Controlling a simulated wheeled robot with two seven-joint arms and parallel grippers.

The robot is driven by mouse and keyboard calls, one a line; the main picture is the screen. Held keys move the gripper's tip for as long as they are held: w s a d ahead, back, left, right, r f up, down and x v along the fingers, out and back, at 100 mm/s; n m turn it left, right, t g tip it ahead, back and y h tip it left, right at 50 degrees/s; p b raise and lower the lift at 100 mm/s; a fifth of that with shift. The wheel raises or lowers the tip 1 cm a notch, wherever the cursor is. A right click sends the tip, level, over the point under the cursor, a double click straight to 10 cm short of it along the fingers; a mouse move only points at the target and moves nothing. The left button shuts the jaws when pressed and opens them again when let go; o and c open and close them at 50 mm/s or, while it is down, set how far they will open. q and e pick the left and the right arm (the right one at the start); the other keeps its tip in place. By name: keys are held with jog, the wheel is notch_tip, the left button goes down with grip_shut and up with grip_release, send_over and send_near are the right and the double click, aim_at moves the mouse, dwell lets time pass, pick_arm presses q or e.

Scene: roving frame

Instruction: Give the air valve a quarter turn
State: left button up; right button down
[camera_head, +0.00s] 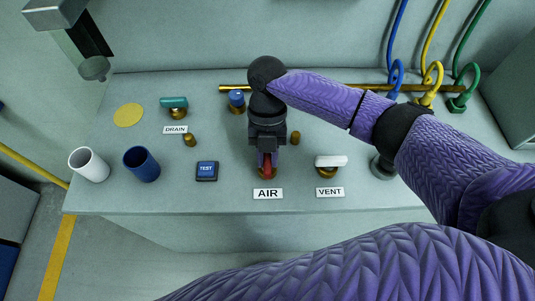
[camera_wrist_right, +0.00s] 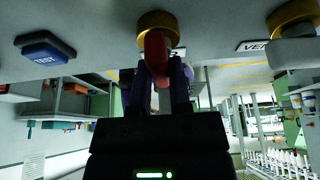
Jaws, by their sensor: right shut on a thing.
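The air valve has a red handle (camera_head: 267,170) on a brass base, behind the AIR label (camera_head: 268,194) on the grey bench. My right gripper (camera_head: 268,158) comes down on it from above and is shut on the red handle. In the right wrist view the red handle (camera_wrist_right: 156,55) sits between the two fingers (camera_wrist_right: 160,85), below the brass base (camera_wrist_right: 158,25). The handle points toward the bench's front edge in the head view. My left gripper is not in view.
The vent valve with a white handle (camera_head: 331,161) stands close on the right. The TEST button (camera_head: 207,170), blue cup (camera_head: 141,164), white cup (camera_head: 88,164) and teal-handled drain valve (camera_head: 173,102) are to the left. A brass pipe (camera_head: 330,88) with coloured hoses runs behind.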

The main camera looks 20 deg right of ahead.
dwell(0.6)
jog(key=c, duration=0.6)
grip_release()
jog(key=shift+o, duration=0.2)
jog(key=p+v, duration=0.1)
jog(key=v, duration=0.9)
